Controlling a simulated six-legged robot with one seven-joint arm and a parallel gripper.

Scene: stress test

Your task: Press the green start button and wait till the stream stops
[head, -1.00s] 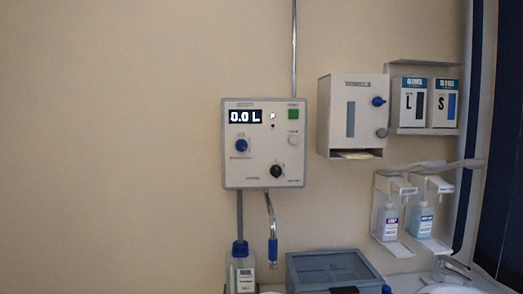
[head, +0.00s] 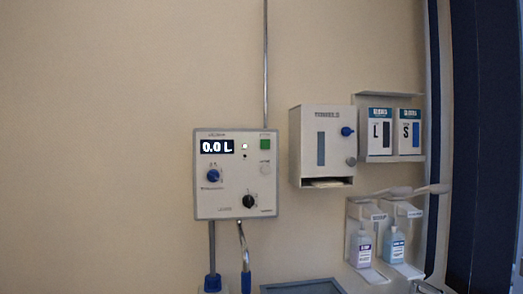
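The green start button (head: 265,144) is at the upper right of a white control box (head: 230,203) on the wall. The box's display (head: 217,147) reads 0.0 L. A small light (head: 245,146) beside the display looks whitish. A blue knob (head: 213,176) and a black knob (head: 249,201) are lower on the box, and a pale round button (head: 265,170) is below the green one. A metal spout (head: 243,240) with a blue end (head: 246,281) hangs under the box; no stream shows from it. My gripper is not in view.
A towel dispenser (head: 328,125) and glove boxes (head: 391,130) hang to the right. Below them, two pump bottles (head: 364,247) (head: 394,245) sit in wall holders. A grey-blue bin (head: 300,287) shows at the bottom edge. The wall at left is bare.

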